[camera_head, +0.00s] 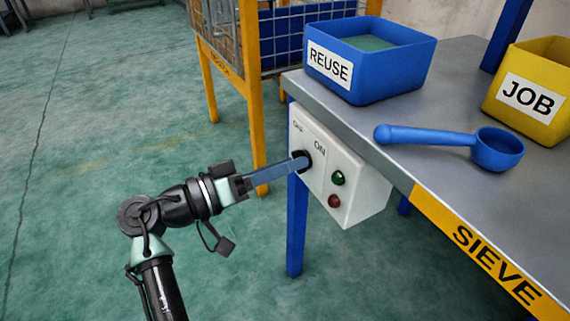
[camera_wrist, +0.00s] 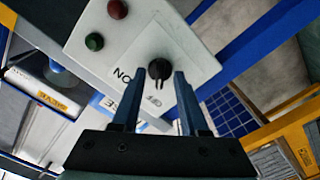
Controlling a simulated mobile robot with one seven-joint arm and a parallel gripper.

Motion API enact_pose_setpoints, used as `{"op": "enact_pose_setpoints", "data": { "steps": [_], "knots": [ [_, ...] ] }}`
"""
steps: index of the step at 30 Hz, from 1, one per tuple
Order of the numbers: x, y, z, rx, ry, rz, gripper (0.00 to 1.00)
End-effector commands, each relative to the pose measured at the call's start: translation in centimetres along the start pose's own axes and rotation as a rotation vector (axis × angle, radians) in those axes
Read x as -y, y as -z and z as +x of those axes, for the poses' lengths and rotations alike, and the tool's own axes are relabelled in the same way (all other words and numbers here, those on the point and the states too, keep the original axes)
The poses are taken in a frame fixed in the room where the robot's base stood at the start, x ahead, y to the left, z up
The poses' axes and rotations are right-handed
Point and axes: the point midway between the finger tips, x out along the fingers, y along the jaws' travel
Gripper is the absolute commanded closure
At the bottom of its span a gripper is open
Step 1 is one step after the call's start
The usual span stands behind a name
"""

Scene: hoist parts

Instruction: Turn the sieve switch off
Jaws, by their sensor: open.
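The white sieve switch box (camera_head: 355,190) hangs under the table's front left edge, with a black rotary knob (camera_wrist: 159,68) and the labels OFF and ON beside it. My gripper (camera_head: 302,161) reaches the box from the left, its fingertips at the knob. In the wrist view my gripper (camera_wrist: 156,72) is open, with one finger on each side of the knob and a gap showing. I cannot tell whether the tips touch the box. Which label the knob points to is not clear.
A green button (camera_head: 338,178) and a red button (camera_head: 334,201) sit on the box. On the table (camera_head: 400,165) stand a blue REUSE bin (camera_head: 375,75), a blue scoop (camera_head: 497,150) and a yellow JOB bin (camera_head: 545,75). A yellow-framed cage (camera_head: 255,110) stands behind. The floor at left is clear.

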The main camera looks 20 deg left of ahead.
Motion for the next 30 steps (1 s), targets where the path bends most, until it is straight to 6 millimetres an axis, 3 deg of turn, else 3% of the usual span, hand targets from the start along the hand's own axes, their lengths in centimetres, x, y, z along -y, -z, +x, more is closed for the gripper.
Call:
{"op": "enact_pose_setpoints", "data": {
  "steps": [8, 21, 30],
  "knots": [
    [-0.1, 0.3, -1.4, -0.001, 0.002, -0.002, 0.56],
    [-0.2, 0.3, -10.6, -0.003, 0.002, -0.002, 0.56],
    [0.0, 0.0, -12.9, 0.0, -0.001, -0.001, 0.56]
  ]
}}
